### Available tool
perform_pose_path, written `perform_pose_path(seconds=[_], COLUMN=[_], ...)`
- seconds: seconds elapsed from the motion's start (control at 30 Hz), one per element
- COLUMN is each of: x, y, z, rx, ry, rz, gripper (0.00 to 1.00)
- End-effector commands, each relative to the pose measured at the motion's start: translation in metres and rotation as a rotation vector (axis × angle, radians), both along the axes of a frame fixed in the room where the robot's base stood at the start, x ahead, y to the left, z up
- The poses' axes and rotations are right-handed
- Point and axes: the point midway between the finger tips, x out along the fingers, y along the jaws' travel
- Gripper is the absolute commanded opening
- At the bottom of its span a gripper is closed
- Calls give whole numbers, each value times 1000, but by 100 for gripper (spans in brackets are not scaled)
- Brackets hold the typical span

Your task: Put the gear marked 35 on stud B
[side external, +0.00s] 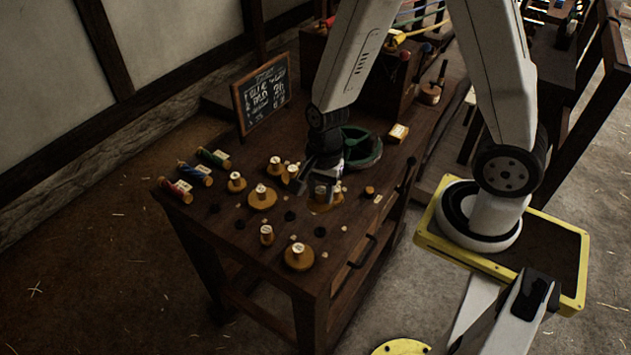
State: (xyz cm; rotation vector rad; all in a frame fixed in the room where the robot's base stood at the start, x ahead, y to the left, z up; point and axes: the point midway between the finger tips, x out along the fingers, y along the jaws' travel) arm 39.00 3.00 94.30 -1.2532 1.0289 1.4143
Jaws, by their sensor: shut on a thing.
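My gripper (319,182) is low over the right half of the wooden workbench, shut on a pale-topped wooden gear (322,206). The gripper partly hides this gear, and I cannot read its mark or tell whether it touches the bench. Other wooden gears with pale hubs stand on the bench: a wide one (262,198) to the left, another wide one (299,257) near the front corner, and smaller ones (236,182), (267,235). Their marks are too small to read. Several small pale studs show between them, and I cannot tell which is B.
A green round tray (362,146) stands just behind my gripper, with a small box (398,133) beyond. A chalkboard (264,94) stands at the back left. Colored spools (194,173) lie at the left edge.

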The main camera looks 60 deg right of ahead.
Motion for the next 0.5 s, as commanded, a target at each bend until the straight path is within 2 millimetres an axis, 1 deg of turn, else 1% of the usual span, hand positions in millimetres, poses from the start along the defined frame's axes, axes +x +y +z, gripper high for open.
perform_pose_path(seconds=[0.27, 0.5], x=[0, 1], y=[0, 0], z=[3, 11], rx=[0, 1], ry=[-1, -2], rz=[0, 1], gripper=[0, 0])
